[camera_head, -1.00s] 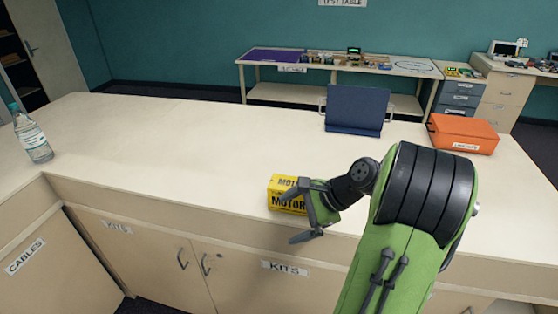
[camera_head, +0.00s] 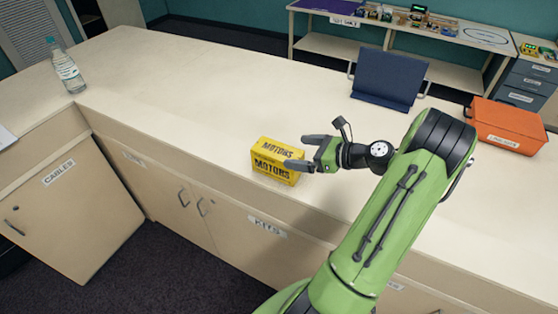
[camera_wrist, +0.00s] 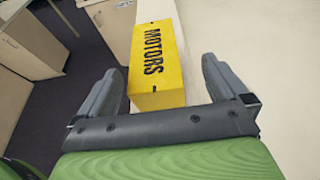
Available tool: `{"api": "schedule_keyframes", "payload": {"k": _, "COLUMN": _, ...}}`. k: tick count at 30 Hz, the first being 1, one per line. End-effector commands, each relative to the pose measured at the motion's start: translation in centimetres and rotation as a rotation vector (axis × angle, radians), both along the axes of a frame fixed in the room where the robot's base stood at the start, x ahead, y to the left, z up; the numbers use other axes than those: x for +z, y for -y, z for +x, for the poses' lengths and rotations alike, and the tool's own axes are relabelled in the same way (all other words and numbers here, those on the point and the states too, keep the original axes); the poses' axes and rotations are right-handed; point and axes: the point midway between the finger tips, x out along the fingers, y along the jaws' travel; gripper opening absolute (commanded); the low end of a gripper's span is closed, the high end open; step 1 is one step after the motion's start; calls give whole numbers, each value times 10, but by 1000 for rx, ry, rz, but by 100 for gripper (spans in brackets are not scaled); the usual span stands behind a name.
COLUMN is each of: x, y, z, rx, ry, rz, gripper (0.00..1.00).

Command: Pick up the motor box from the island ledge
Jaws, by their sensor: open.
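The motor box is a yellow carton (camera_head: 268,163) with black "MOTORS" lettering, sitting on the cream island ledge (camera_head: 190,110) near its front edge. My gripper (camera_head: 302,152) is just right of the box, with its fingers pointing left towards it. In the wrist view the box (camera_wrist: 158,65) lies ahead, between the lines of the two spread fingers, with its near end close to the fingertips. My gripper (camera_wrist: 165,85) is open and holds nothing. I cannot tell whether a finger touches the box.
A water bottle (camera_head: 67,68) stands at the left of the ledge. A dark blue folder-like stand (camera_head: 387,78) and an orange case (camera_head: 507,124) stand behind my arm. Cabinet doors (camera_head: 155,190) are below the ledge. The ledge left of the box is clear.

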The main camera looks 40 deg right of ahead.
Motion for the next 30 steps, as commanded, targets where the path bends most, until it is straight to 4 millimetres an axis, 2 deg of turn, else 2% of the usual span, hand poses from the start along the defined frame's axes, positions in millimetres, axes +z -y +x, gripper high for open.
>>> {"api": "schedule_keyframes", "payload": {"k": 9, "x": -14, "y": -22, "z": 43, "rx": 4, "ry": -1, "rz": 1, "gripper": 100}}
{"api": "schedule_keyframes", "payload": {"k": 17, "x": -18, "y": -24, "z": 50, "rx": 0, "ry": -2, "rz": -2, "gripper": 100}}
{"api": "schedule_keyframes", "payload": {"k": 20, "x": -17, "y": -24, "z": 50, "rx": 0, "ry": -2, "rz": -2, "gripper": 88}}
{"api": "schedule_keyframes", "payload": {"k": 30, "x": -17, "y": -24, "z": 50, "rx": 0, "ry": -2, "rz": -2, "gripper": 36}}
